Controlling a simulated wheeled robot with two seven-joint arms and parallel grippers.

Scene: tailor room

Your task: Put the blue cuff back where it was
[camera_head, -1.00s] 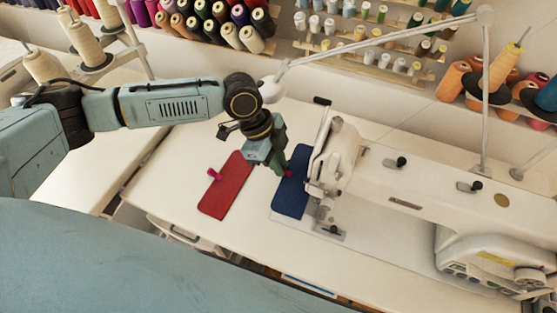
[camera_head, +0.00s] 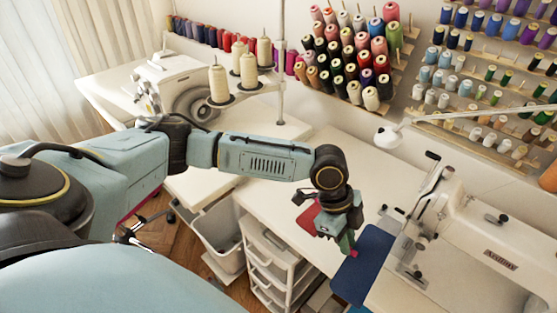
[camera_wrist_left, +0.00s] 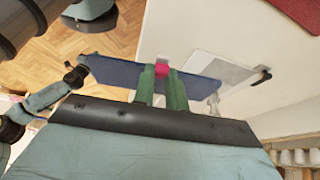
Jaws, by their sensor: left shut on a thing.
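The blue cuff (camera_head: 362,268) is a flat dark blue piece with a small pink tab at its edge. My left gripper (camera_head: 347,249) is shut on it at the pink tab, near the front edge of the sewing table (camera_head: 290,205). In the left wrist view the blue cuff (camera_wrist_left: 112,72) spreads to both sides of the green fingers (camera_wrist_left: 162,88), with the pink tab between their tips. The red cuff (camera_head: 307,218) lies on the table behind my left gripper and is partly hidden by it.
The white sewing machine (camera_head: 480,240) stands close to the right of the blue cuff. White drawers (camera_head: 270,262) and a bin (camera_head: 220,238) are under the table. Thread racks (camera_head: 350,60) line the wall. A second machine (camera_head: 180,90) stands at the far left.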

